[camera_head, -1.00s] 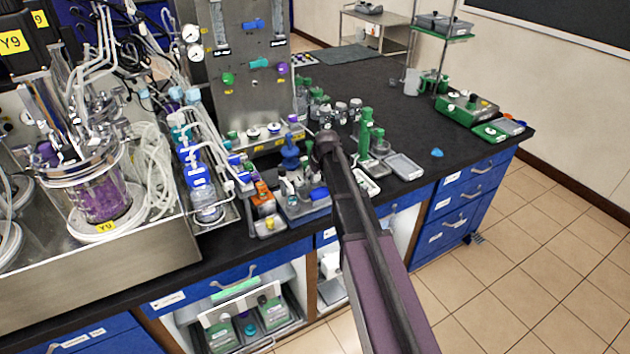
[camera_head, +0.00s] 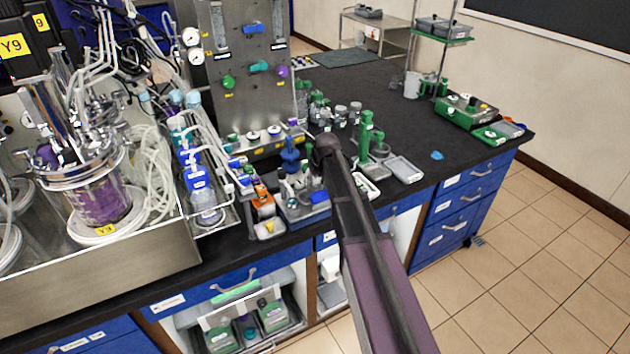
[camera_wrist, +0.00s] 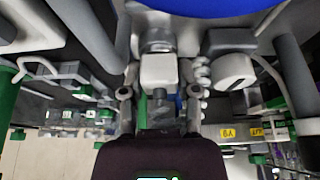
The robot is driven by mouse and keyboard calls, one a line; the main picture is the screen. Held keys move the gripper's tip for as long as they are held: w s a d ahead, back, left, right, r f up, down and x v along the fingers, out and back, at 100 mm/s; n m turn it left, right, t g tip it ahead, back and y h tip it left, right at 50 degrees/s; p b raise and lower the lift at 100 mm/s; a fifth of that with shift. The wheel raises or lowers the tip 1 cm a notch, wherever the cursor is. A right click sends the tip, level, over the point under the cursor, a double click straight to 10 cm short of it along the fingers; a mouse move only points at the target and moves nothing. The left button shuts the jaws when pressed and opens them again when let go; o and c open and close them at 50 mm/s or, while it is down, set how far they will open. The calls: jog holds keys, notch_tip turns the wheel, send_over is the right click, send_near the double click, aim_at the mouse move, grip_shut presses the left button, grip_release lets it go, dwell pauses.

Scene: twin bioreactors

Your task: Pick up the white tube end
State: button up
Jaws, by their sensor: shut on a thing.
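In the wrist view, my gripper (camera_wrist: 159,93) has its two fingers on either side of a white block-shaped piece (camera_wrist: 159,72), which appears to be the white tube end. The fingers are shut on it. A grey cylindrical part shows just beyond the piece; I cannot tell whether the two are joined. In the head view, my dark arm reaches over the bench to the crowded small fittings beside the steel panel. My wrist hides the fingers and the held piece there.
A blue-topped fitting (camera_head: 290,155) stands close left of my wrist. The steel panel (camera_head: 245,60) rises behind. Green stands (camera_head: 366,135) and a grey tray (camera_head: 404,169) are to the right. The glass bioreactor (camera_head: 97,195) is at left. The bench's back right (camera_head: 400,115) is mostly clear.

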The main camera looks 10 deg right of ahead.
jog(key=shift+r, duration=0.2)
notch_tip(320, 180, up, 10)
jog(key=p, duration=1)
jog(key=shift+f, duration=0.2)
